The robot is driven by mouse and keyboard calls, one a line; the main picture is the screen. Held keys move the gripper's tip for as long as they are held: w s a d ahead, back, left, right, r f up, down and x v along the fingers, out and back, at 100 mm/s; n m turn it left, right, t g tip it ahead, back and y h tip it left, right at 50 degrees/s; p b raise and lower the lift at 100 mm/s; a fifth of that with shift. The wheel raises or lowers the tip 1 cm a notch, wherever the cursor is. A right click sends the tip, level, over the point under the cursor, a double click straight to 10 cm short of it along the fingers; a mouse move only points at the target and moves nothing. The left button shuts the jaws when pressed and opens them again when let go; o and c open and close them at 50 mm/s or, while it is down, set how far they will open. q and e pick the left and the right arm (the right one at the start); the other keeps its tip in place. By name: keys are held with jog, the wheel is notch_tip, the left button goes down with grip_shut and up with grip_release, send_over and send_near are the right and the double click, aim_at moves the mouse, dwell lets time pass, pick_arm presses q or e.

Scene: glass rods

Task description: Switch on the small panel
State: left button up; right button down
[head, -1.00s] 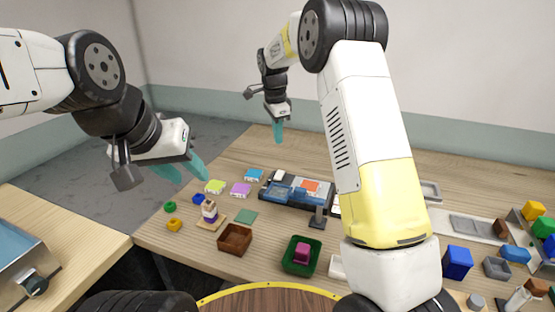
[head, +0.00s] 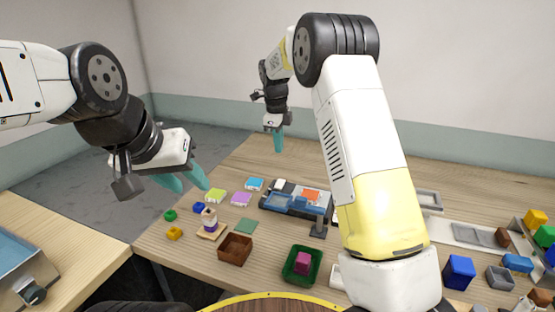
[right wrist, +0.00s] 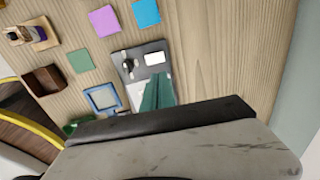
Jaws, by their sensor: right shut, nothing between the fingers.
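A dark grey panel (head: 273,206) lies on the table, right of the coloured tiles. In the head view it carries a white block, a blue tray-like part and an orange-red patch. My left gripper (head: 186,180) is open and empty, over the table's left edge.
Yellow-green (head: 215,196), purple (head: 241,199), blue (head: 254,184) and green (head: 243,226) tiles lie left of the panel. A brown box (head: 235,249) and green tray (head: 290,262) are in front. A dark stand (head: 318,229) is at the panel's right front. My right arm hides the table beyond.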

aim_at(281, 181)
jog(key=f, duration=0.4)
jog(key=w+f, duration=0.1)
jog(key=f, duration=0.3)
jog(key=w+f, duration=0.1)
jog(key=f, duration=0.4)
jog(key=shift+d+f, duration=0.1)
jog(key=shift+d, duration=0.3)
jog(key=shift+w+d+f+g, duration=0.1)
jog(key=shift+f+g, duration=0.15)
jog(key=shift+g, duration=0.05)
